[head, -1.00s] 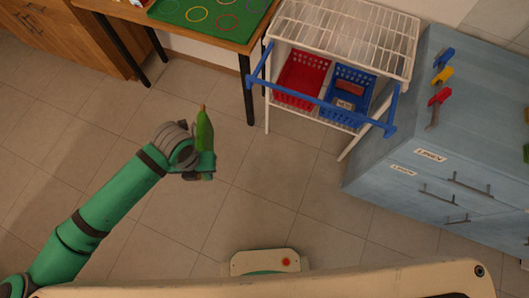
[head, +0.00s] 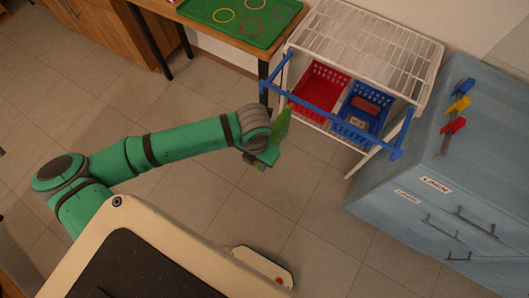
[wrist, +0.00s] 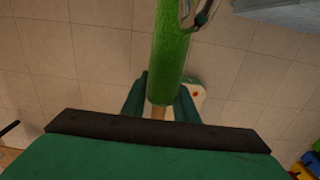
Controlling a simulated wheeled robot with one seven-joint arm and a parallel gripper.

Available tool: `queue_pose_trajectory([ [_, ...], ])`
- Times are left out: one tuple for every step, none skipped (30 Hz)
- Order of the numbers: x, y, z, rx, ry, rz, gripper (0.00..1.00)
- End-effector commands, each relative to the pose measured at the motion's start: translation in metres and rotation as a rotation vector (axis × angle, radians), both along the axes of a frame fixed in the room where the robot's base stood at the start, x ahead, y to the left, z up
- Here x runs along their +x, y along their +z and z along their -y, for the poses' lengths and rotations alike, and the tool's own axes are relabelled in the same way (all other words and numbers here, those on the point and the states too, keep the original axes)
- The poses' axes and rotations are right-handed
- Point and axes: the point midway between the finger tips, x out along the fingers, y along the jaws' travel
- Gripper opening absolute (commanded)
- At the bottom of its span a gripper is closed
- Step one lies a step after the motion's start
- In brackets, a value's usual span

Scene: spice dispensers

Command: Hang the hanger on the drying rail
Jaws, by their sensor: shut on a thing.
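The hanger (head: 281,130) is a slim green piece, seen nearly edge-on in the head view. In the wrist view the hanger (wrist: 172,50) is a fuzzy green bar with a pale wooden end and a thin dark hook at its top right. My gripper (head: 268,158) is shut on it and holds it above the floor. The blue drying rail (head: 335,117) runs across the front of a white wire rack, between two blue side arms.
A red basket (head: 318,92) and a blue basket (head: 360,112) sit in the rack (head: 365,45) behind the rail. A blue cabinet (head: 470,170) with coloured hooks stands at right. A table with a green board (head: 243,20) is at the back. Open floor lies below the rail.

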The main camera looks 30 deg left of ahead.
Motion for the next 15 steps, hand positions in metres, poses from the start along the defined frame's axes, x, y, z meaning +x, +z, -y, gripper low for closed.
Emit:
queue_pose_trajectory([
  [0.001,0.0,0.0,0.0,0.0,0.001,0.0],
  [0.002,0.0,0.0,0.0,0.0,0.001,0.0],
  [0.003,0.0,0.0,0.0,0.0,0.001,0.0],
  [0.004,0.0,0.0,0.0,0.0,0.001,0.0],
  [0.005,0.0,0.0,0.001,0.001,0.001,0.0],
  [0.007,0.0,-0.001,0.001,0.002,0.001,0.0],
  [0.008,0.0,-0.001,0.001,0.002,0.001,0.0],
  [0.009,0.0,-0.001,0.001,0.002,0.001,0.0],
  [0.011,0.0,-0.001,0.001,0.002,0.001,0.0],
  [0.013,0.0,0.0,0.001,0.001,0.001,0.0],
  [0.015,0.0,0.0,0.001,0.001,0.001,0.0],
  [0.017,0.0,0.0,0.001,0.002,0.001,0.0],
  [0.018,0.0,-0.001,0.001,0.002,0.001,0.0],
  [0.02,0.0,0.0,0.0,0.003,0.001,0.0],
  [0.022,0.0,0.0,0.0,0.003,0.001,0.0],
])
